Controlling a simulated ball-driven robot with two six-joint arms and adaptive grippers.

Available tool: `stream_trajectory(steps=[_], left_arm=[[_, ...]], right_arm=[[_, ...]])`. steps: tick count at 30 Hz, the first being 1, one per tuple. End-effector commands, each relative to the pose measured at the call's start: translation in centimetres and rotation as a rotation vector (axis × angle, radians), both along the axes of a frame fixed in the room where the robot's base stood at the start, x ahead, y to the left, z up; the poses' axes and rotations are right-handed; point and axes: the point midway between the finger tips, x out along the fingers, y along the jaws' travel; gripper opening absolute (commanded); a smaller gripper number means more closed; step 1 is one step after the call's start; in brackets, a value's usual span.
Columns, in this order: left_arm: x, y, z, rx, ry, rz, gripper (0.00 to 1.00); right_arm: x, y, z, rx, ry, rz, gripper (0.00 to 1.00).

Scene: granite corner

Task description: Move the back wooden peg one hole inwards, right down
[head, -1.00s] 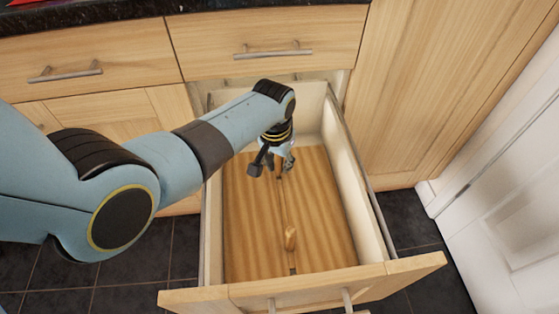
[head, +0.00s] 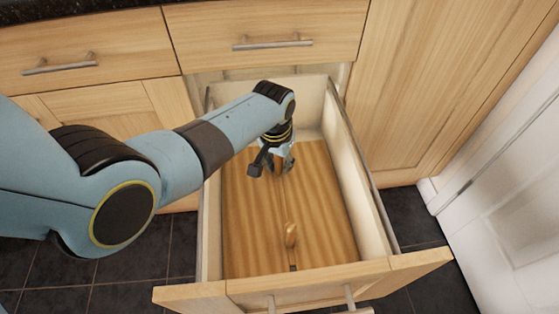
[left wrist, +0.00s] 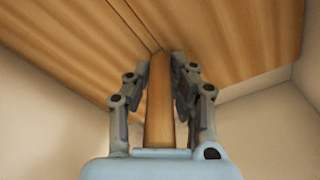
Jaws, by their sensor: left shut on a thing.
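My left gripper (head: 273,170) reaches down into the open drawer, near its back end. In the left wrist view its fingers are shut on the back wooden peg (left wrist: 159,108), a plain light-brown bar running between them. The peg's far end is close to the slot line in the drawer's wooden bottom; I cannot tell whether it sits in a hole. In the head view the gripper hides this peg. The front wooden peg (head: 291,234) stands on the same line near the drawer front, with a small dark hole (head: 293,268) nearer the front. My right gripper is not in view.
The drawer's pale side wall (head: 352,170) rises to the right of the gripper, with the back wall close behind. The wooden bottom (head: 325,215) is bare on both sides of the line. A closed drawer (head: 270,40) and the dark counter edge are above.

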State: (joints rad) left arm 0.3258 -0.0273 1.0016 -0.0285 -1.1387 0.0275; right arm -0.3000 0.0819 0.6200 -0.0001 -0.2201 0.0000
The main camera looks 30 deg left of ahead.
Motion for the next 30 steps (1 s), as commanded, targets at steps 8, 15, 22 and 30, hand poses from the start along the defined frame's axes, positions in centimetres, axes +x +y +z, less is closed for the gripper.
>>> stream_trajectory(steps=[8,15,22,30], left_arm=[[0.0,0.0,-0.5,0.0,0.0,0.0,0.28],[0.0,0.0,-0.5,0.0,0.0,0.0,0.48],[0.0,0.0,-0.3,0.0,-0.001,0.0,0.48],[-0.4,0.0,3.2,0.0,-0.004,0.0,0.48]], right_arm=[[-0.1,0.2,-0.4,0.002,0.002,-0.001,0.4],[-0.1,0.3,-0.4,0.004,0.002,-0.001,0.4],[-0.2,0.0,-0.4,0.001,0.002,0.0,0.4],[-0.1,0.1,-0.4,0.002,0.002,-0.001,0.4]])
